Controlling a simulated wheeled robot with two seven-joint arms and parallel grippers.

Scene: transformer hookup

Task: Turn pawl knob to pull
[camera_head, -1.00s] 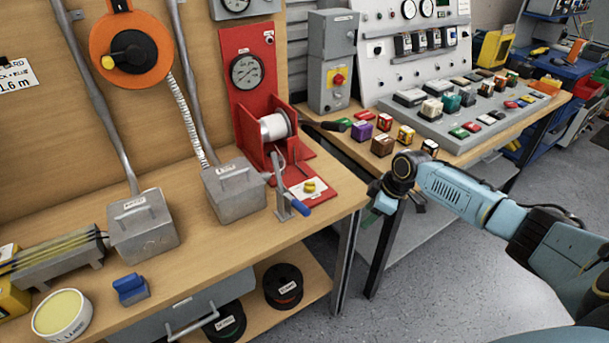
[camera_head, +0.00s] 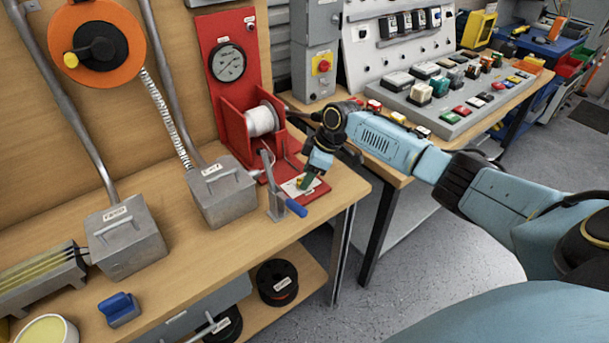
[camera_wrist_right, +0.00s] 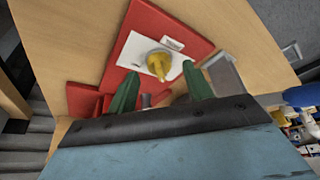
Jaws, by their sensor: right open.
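The yellow pawl knob (camera_wrist_right: 160,63) sits on a white label plate (camera_wrist_right: 140,50) on the red winch base (camera_wrist_right: 182,22). In the right wrist view it lies just beyond and between the two green fingertips of my right gripper (camera_wrist_right: 160,92). The fingers are apart with nothing between them, and I see no contact with the knob. In the head view my right gripper (camera_head: 308,181) hangs over the plate and hides part of the knob (camera_head: 299,182). My left gripper is not in view.
A white spool (camera_head: 262,121) stands in the red bracket behind the knob. A crank lever with a blue handle (camera_head: 296,208) is close at the left. Grey boxes (camera_head: 222,190) stand further left. The bench's right edge is near.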

